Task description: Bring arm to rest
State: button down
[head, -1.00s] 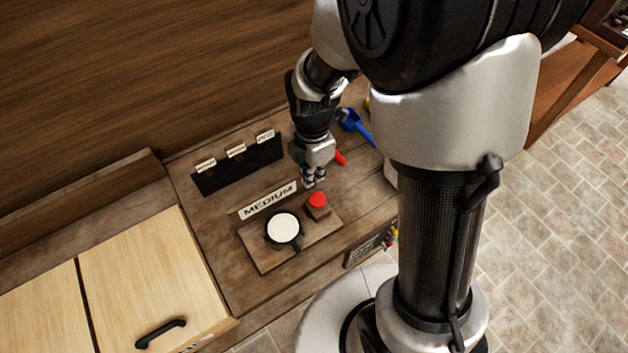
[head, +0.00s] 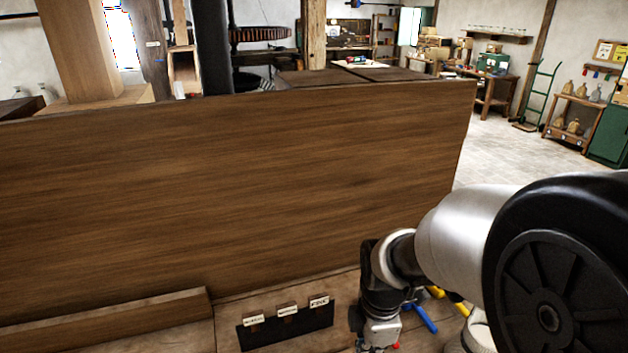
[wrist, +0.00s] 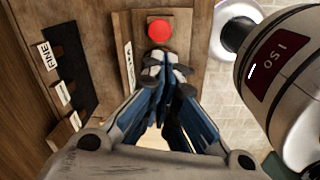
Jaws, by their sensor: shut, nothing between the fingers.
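My gripper (wrist: 163,75) is shut and empty in the wrist view, its fingertips together just short of a red button (wrist: 160,31) on a wooden board. Whether the fingertips touch the button I cannot tell. In the head view my arm reaches down at the lower right, and the fingertips are cut off by the bottom edge.
A tall wooden panel (head: 230,190) rises behind the bench. Open paved floor (head: 530,155) lies beyond, right.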

jog(key=s+d+r+m+t, duration=0.2)
jog(key=s+r+m+t, duration=0.2)
jog(key=s+r+m, duration=1)
jog(key=s+m, duration=0.1)
jog(key=m, duration=0.3)
jog(key=shift+d+r+m, duration=0.3)
jog(key=shift+r, duration=0.05)
jog(key=shift+w, duration=0.1)
